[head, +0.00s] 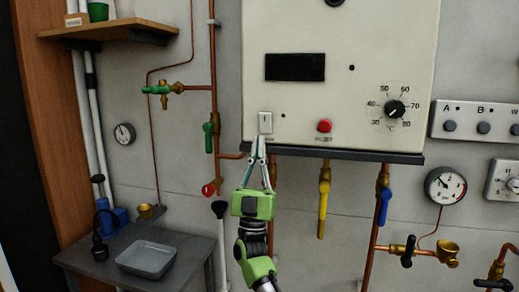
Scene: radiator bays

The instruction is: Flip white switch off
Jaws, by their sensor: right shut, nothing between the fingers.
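The white switch (265,123) is a small upright rocker on the lower left of the cream boiler panel (340,60). My right gripper (258,140) is green and black with its thin fingers pointing up. Its fingertips are shut and empty, just below the switch's lower left edge. I cannot tell whether they touch the switch or stand in front of it. Which way the rocker is tipped is too small to tell. My left gripper is not in view.
A red button (324,126) and a black temperature dial (395,109) are right of the switch. Copper pipes with a yellow valve lever (323,209) and a blue one (384,206) hang below the panel. A grey table with a tray (147,259) is at lower left.

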